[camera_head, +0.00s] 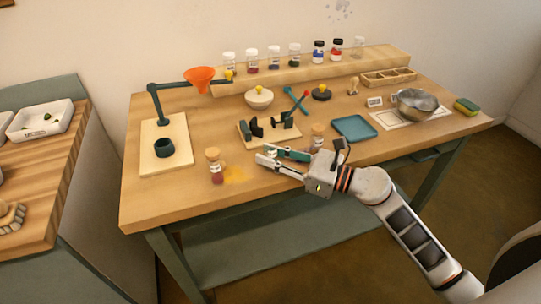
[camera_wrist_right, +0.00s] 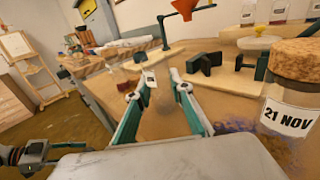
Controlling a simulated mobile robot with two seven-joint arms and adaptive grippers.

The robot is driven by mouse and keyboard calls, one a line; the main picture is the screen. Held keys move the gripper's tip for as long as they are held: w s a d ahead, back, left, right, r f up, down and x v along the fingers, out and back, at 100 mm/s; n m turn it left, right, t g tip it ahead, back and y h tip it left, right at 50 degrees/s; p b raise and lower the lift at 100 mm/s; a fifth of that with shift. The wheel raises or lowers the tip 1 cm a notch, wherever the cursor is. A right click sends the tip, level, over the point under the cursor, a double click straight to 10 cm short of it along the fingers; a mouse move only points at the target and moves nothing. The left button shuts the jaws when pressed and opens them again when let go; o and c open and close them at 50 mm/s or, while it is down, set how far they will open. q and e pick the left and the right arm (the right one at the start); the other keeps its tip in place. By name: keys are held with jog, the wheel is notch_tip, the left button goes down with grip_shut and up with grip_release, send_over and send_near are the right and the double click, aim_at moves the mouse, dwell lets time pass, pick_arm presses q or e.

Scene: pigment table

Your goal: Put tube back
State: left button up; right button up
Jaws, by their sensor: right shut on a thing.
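My right gripper (camera_head: 268,157) reaches low over the front middle of the table (camera_head: 345,172). In the right wrist view its two green-lined fingers (camera_wrist_right: 160,82) are closed around a pale, see-through tube (camera_wrist_right: 161,104), which is blurred and hard to make out. A small white label (camera_wrist_right: 149,78) shows near the fingertips. Behind the gripper is a wooden base with dark green holders (camera_head: 268,130). A corked jar (camera_head: 216,170) with dark red content stands left of the gripper. Another corked jar (camera_head: 317,136), just behind the gripper, appears to be the "21 NOV" jar (camera_wrist_right: 290,115).
Orange powder (camera_head: 235,174) lies by the left jar. A funnel stand (camera_head: 165,142) is at left. Several capped jars (camera_head: 273,57) stand on the back shelf (camera_head: 300,72). A blue-green tray (camera_head: 354,127) and a metal bowl (camera_head: 415,104) are at right.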

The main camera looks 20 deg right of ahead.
jog(key=shift+f, duration=0.2)
jog(key=o, duration=1)
jog(key=shift+r, duration=0.2)
jog(key=b+v, duration=0.2)
jog(key=v, duration=1)
